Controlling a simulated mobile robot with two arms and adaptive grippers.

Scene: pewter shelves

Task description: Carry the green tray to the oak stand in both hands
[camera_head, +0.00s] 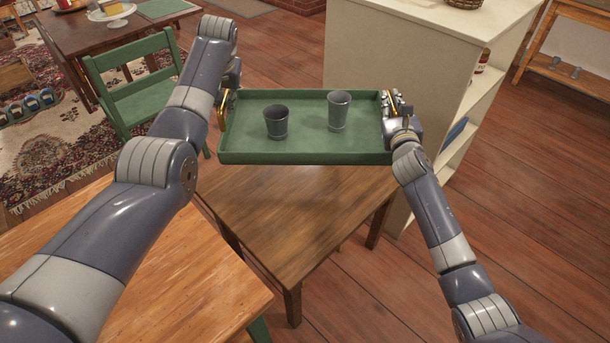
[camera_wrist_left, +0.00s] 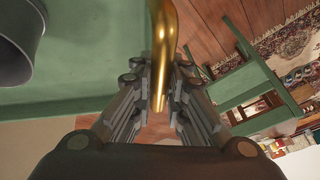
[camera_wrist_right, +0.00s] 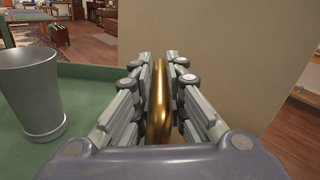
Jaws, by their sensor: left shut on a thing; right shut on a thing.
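The green tray (camera_head: 300,157) is held up level between my two grippers in the head view, with a dark wooden table beneath it. Two grey cups (camera_head: 276,122) and (camera_head: 338,111) stand upright on it. My left gripper (camera_head: 226,100) is shut on the brass handle (camera_wrist_left: 162,50) at the tray's left end. My right gripper (camera_head: 388,113) is shut on the brass handle (camera_wrist_right: 158,100) at its right end. One cup shows near each handle in the wrist views. I cannot tell which piece of furniture is the oak stand.
The dark wooden table (camera_head: 290,215) lies under and in front of the tray. A lighter wooden table (camera_head: 190,270) is at the lower left. A green chair (camera_head: 135,90) stands left, and a cream shelf unit (camera_head: 415,45) stands close behind the tray's right end.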

